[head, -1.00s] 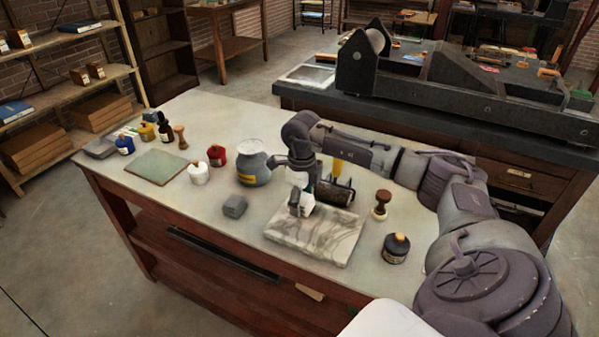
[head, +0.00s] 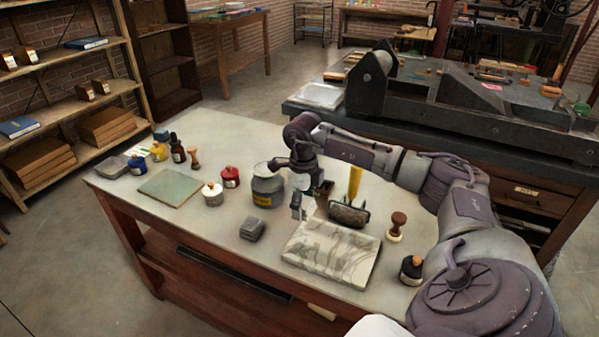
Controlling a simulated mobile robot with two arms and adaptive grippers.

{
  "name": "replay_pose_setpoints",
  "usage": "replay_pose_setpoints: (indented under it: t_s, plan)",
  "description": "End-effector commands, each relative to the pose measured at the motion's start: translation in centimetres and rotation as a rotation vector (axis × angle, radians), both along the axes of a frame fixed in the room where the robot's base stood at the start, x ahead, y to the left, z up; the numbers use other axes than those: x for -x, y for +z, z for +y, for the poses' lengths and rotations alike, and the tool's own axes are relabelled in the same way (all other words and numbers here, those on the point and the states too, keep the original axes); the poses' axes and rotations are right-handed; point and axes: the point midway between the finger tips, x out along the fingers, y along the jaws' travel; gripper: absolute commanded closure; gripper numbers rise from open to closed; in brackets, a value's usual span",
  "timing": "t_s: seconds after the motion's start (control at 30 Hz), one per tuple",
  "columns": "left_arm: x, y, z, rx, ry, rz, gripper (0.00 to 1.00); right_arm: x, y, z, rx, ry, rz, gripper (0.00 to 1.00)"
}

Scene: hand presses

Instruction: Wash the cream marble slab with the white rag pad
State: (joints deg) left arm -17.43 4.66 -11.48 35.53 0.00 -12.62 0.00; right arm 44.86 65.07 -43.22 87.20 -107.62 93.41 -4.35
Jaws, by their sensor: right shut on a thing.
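The cream marble slab (head: 335,255), with grey veins, lies flat near the front edge of the pale worktable. My right gripper (head: 299,207) reaches in from the right and points down at the slab's far left edge. It is shut on the white rag pad (head: 305,212), of which only a small part shows beside the dark fingers. I cannot tell whether the pad touches the slab. My left gripper is out of view.
A brayer with a yellow handle (head: 355,183) stands behind the slab. A wooden-handled stamp (head: 397,227) and a black bottle (head: 411,270) are to its right. A grey block (head: 252,229) and a grey jar (head: 267,188) are to its left.

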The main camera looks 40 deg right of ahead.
Motion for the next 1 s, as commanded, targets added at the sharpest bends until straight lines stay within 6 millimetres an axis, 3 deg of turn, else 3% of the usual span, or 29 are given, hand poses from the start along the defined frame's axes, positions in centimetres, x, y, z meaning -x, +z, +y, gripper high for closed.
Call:
replay_pose_setpoints:
  t_s: [0.3,0.73,0.87,1.0]
  plan:
    - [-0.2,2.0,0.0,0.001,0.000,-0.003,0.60,0.4,2.9,-0.8,0.001,-0.005,0.000,0.69]
    - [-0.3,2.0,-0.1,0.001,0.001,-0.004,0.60,0.4,3.0,-0.5,-0.001,0.016,-0.001,0.69]
    - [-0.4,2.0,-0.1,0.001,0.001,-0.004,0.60,0.3,3.0,1.6,-0.008,0.176,-0.001,0.69]
    - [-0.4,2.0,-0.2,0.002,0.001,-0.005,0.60,0.5,3.3,6.4,-0.017,0.550,-0.004,0.69]
